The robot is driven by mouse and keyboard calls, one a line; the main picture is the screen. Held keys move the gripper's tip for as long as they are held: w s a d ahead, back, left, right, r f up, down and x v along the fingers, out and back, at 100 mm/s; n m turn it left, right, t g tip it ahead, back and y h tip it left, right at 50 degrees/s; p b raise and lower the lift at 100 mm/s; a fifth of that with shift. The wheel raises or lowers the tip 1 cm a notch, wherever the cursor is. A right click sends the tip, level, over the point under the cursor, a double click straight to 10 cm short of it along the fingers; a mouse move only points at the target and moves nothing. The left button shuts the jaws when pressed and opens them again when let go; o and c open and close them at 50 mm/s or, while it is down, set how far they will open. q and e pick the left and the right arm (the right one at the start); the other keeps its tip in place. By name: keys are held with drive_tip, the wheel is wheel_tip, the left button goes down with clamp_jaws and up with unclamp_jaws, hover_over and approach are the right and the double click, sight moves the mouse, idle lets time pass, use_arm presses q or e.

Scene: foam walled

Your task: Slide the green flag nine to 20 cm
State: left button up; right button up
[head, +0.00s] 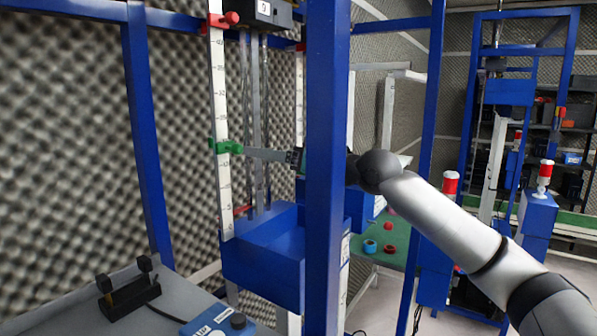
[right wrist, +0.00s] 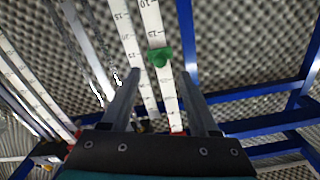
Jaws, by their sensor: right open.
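The green flag (head: 228,146) is clamped on a white upright scale (head: 220,95) in the head view, below a red flag (head: 222,20) on the same scale. My right gripper (head: 248,153) reaches in from the right behind a blue post, its fingers just right of the flag. In the right wrist view the green flag (right wrist: 159,57) lies between and slightly beyond the two open fingertips (right wrist: 161,76), apparently touching neither. The scale's numbers are too small to read surely. My left gripper is not in view.
A blue post (head: 327,150) stands in front of my right forearm. A blue box (head: 265,250) sits under the scale. A grey bench with a black fixture (head: 130,292) is at lower left. Foam walls stand behind.

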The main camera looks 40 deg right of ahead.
drive_tip(key=b+v, duration=0.6)
drive_tip(key=v, duration=0.1)
idle(0.3)
drive_tip(key=shift+s, duration=0.15)
idle(0.5)
